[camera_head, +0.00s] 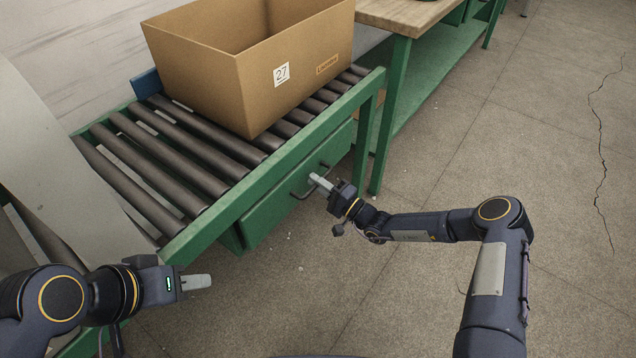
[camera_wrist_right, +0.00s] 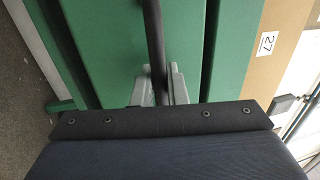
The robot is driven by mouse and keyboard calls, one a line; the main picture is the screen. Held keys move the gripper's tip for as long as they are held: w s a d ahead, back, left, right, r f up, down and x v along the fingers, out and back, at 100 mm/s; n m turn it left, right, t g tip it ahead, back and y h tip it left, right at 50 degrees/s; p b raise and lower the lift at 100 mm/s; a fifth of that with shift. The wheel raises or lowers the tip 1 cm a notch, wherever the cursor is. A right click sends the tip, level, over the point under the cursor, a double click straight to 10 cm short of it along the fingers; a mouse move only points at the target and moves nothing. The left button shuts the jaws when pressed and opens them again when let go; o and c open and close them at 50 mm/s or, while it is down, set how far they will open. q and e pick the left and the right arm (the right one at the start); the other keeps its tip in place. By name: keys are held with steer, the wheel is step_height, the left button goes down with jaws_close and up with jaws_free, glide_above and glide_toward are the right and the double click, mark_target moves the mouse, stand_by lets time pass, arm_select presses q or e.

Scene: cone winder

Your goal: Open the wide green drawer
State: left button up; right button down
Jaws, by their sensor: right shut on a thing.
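The wide green drawer (camera_head: 285,200) sits under the roller conveyor, its front facing the open floor. It has a dark bar handle (camera_head: 312,181). My right gripper (camera_head: 318,181) is at the handle and shut on it. In the right wrist view the dark handle bar (camera_wrist_right: 154,45) runs between the grey fingers of my right gripper (camera_wrist_right: 161,88). The drawer front (camera_wrist_right: 183,40) fills much of that view. The drawer looks closed or nearly so; I cannot tell exactly. My left gripper (camera_head: 197,282) is left of the drawer, apart from it, and its fingers look close together.
A cardboard box (camera_head: 215,85) marked 27 stands on the roller conveyor (camera_head: 150,160) above the drawer. A green-legged workbench (camera_head: 393,115) stands beyond the conveyor. The concrete floor (camera_head: 480,130) to the right is clear.

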steer(key=shift+s+d, duration=0.1)
steer(key=r+p+v, duration=0.2)
steer(key=r+v, duration=0.1)
steer(key=v, duration=1.2)
steer(key=r+p+v, duration=0.1)
steer(key=r+v, duration=0.1)
steer(key=v, duration=1.3)
steer(key=shift+s+d+r+p, duration=0.3)
steer(key=shift+s+d+p, duration=0.1)
steer(key=shift+s+d, duration=0.2)
steer(key=c, duration=1.6)
jaws_free()
steer(key=shift+o, duration=0.2)
